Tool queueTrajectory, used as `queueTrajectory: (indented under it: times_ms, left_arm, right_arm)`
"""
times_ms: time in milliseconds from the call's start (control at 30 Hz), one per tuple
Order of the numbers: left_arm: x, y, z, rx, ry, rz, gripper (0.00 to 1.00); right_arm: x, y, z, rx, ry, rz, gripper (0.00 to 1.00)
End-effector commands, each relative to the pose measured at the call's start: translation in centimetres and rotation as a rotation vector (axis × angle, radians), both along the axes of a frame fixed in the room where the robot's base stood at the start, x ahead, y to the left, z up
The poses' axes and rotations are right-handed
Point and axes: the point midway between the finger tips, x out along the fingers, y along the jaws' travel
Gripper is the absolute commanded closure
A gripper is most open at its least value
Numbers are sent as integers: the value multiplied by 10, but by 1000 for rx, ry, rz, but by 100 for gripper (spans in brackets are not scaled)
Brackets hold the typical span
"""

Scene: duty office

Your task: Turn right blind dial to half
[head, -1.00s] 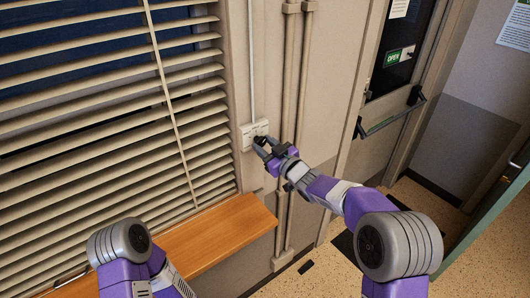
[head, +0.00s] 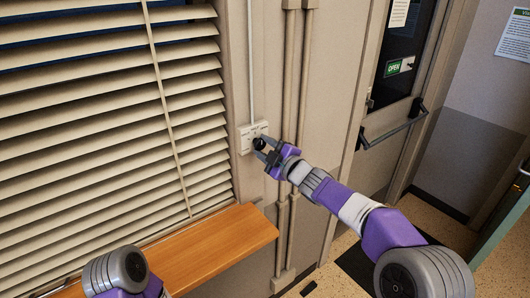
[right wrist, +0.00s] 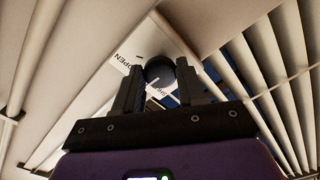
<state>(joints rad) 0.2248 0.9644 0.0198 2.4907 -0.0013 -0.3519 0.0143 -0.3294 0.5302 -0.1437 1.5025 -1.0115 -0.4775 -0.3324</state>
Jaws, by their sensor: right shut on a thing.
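The blind dial (head: 259,143) is a small black round knob on a white wall plate (head: 246,131) beside the window. In the right wrist view the dial (right wrist: 160,72) sits between the two fingers, with a pale pointer line on its face. The plate there reads "OPEN" on the left; other lettering is partly hidden. My right gripper (head: 265,151) is shut on the dial; its fingers (right wrist: 161,88) flank the knob. The blind (head: 90,120) has wide cream slats, tilted, with narrow gaps between most of them. My left gripper is out of view.
A wooden sill (head: 215,245) runs below the blind. Vertical conduits (head: 291,90) stand right of the plate, close to my right gripper. A door with a push bar (head: 395,130) is farther right.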

Motion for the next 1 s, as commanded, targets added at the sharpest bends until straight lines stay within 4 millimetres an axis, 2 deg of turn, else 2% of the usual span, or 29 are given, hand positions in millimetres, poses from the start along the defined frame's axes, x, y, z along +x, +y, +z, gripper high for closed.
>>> queueTrajectory:
  times_ms: [633,667,800,833,1000]
  left_arm:
    - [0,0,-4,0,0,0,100]
    - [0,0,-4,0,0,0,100]
    - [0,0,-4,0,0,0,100]
    - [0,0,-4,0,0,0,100]
    - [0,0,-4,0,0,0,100]
  right_arm:
    - [0,0,-1,-44,-28,-1,91]
    - [0,0,-1,-44,-28,-1,59]
    - [0,0,-1,-44,-28,-1,37]
    - [0,0,-1,-43,-29,-1,35]
    - [0,0,0,-43,-29,0,35]
